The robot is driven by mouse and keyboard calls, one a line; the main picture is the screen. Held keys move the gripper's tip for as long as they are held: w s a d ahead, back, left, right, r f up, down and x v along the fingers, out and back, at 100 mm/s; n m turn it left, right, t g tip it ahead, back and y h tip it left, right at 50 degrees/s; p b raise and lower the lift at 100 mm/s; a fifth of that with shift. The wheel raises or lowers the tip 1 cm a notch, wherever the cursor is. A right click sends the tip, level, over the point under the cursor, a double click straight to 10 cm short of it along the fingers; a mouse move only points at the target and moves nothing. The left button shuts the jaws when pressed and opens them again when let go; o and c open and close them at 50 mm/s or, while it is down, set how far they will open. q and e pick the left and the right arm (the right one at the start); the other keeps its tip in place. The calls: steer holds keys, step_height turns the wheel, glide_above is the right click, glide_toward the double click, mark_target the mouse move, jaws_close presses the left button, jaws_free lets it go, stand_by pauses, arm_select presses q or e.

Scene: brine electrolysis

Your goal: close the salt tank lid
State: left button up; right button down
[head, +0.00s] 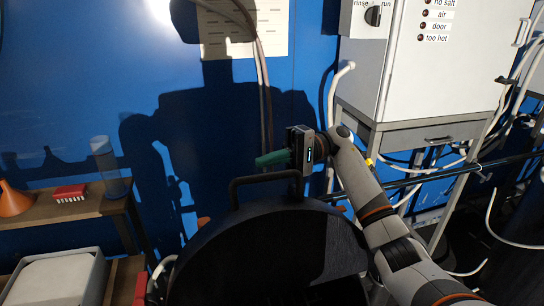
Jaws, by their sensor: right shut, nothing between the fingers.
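The salt tank lid (265,250) is a large, dark round shape at the bottom middle of the head view. It appears raised, with its broad face towards me. A black bar handle (262,177) rises at its top edge. My right gripper (260,160) is shut and empty, with green fingertips pointing left. The fingertips show just above the handle's bar; I cannot tell whether they touch it. The gripper body overlaps the handle's right end in the picture. The tank's opening is hidden. My left gripper is out of view.
A grey-white cabinet (455,65) on a metal stand is at the right, with hoses and a dark rail. A wooden shelf (75,208) at the left holds an orange funnel (14,201), a red brush (69,193) and a clear cylinder (110,168). A blue wall is behind.

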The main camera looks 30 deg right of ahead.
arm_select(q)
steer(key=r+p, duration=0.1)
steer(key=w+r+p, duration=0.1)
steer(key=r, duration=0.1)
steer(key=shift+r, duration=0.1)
arm_select(e)
steer(key=s, duration=0.1)
steer(key=s+a, duration=0.1)
steer(key=s, duration=0.2)
steer(key=shift+a+r, duration=0.15)
steer(key=shift+a, duration=0.1)
